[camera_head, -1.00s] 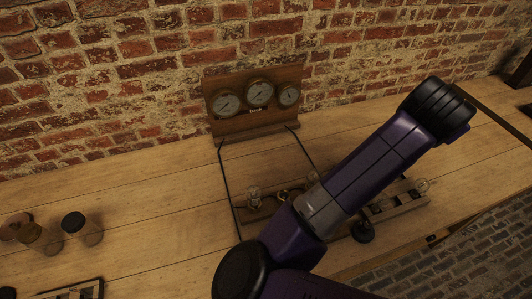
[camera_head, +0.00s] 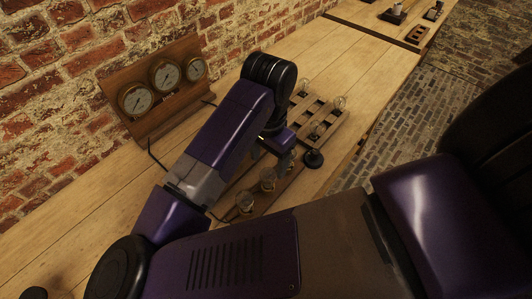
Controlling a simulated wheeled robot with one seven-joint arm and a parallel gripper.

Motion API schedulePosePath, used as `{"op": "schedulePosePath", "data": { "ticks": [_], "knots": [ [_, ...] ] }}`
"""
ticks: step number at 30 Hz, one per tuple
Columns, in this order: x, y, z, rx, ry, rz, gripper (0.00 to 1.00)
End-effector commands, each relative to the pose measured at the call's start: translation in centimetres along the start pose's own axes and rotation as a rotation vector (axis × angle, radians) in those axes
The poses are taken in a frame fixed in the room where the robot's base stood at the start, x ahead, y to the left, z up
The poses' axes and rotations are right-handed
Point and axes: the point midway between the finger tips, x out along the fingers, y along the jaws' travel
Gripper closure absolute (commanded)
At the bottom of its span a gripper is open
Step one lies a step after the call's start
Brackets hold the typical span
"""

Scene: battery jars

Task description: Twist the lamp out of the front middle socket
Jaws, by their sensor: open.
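A wooden lamp board (camera_head: 262,203) lies on the bench, partly behind my arm. Two clear glass lamps stand on it: one at its near-left end (camera_head: 245,203) and one further along (camera_head: 268,180). My gripper (camera_head: 287,160) points down over the far part of this board, small and dark in the picture. Its jaws are open, but the fingertips are hard to make out. The front middle socket cannot be told apart clearly, and I cannot see whether a lamp is between the jaws.
A slatted wooden rack (camera_head: 325,138) with several lamps lies just beyond my gripper. A gauge panel (camera_head: 150,88) with three dials stands by the brick wall. The bench (camera_head: 340,55) is clear behind the rack.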

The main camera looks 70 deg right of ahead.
Motion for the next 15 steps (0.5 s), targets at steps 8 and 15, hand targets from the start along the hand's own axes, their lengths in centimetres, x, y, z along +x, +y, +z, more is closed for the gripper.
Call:
{"op": "schedulePosePath", "data": {
  "ticks": [8,15],
  "knots": [
    [3.8,-0.1,0.0,-0.003,0.001,0.001,0.34],
    [5.0,-0.1,-0.1,-0.002,0.001,-0.001,0.34]
  ]
}}
